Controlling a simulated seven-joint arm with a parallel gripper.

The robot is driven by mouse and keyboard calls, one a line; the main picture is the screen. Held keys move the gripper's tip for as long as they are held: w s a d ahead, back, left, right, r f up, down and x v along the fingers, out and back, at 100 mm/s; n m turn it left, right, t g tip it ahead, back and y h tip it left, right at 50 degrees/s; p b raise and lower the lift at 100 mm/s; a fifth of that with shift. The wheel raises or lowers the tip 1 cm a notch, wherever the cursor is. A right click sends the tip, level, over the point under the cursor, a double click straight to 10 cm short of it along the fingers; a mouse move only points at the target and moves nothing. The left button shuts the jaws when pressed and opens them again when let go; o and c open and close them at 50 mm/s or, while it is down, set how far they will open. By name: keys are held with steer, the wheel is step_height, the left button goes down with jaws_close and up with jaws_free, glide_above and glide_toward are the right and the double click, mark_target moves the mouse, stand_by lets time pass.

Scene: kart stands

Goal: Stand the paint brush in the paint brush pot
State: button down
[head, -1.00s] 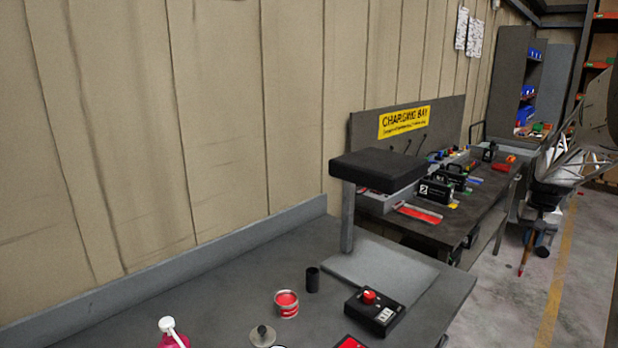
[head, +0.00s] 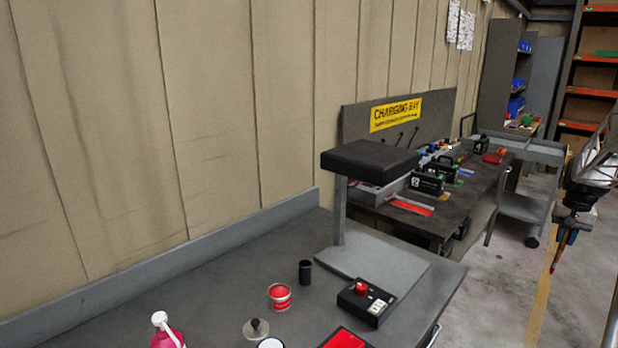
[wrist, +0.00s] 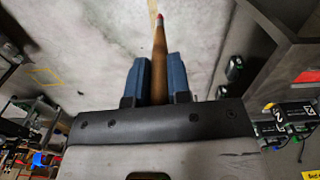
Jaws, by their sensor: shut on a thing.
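The paint brush (wrist: 158,55) has a brown wooden shaft with a red tip. My gripper (wrist: 158,78) is shut on it, with a blue finger on each side. In the head view my gripper (head: 566,224) is at the far right, above the floor and well away from the bench. The brush (head: 555,259) hangs below it, nearly upright and slightly tilted, red tip down. A small black cylinder (head: 305,273), likely the paint brush pot, stands upright on the near bench. Its inside is too small to make out.
On the near bench (head: 215,278) are a red-topped tin (head: 279,297), a pink bottle (head: 165,335), a round metal piece (head: 256,328) and a black box with a red knob (head: 366,301). A post with a black top (head: 369,158) rises behind the pot. Floor lies between bench and gripper.

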steer(key=w+a+r+n, duration=0.15)
steer(key=a+r, duration=0.25)
steer(key=a, duration=0.5)
steer(key=w+a+r, duration=0.3)
steer(key=a+r, duration=0.1)
steer(key=a, duration=0.4)
steer(key=w+a+r, duration=0.2)
steer(key=a+r, duration=0.2)
steer(key=a, duration=0.5)
steer(key=s+a+r+n, duration=0.15)
steer(key=a+r, duration=0.35)
steer(key=a, duration=0.8)
steer(key=s+a+r, duration=0.2)
steer(key=a+r, duration=0.3)
steer(key=a, duration=0.8)
steer(key=w+a+f+n, duration=0.2)
steer(key=w+a+f, duration=0.2)
steer(key=a+f, duration=0.5)
steer(key=w+a+f+n, duration=0.3)
steer(key=w+a+f, duration=0.1)
steer(key=a+f, duration=0.5)
steer(key=a, duration=0.2)
steer(key=shift+a+f, duration=0.2)
steer(key=shift+a, duration=0.1)
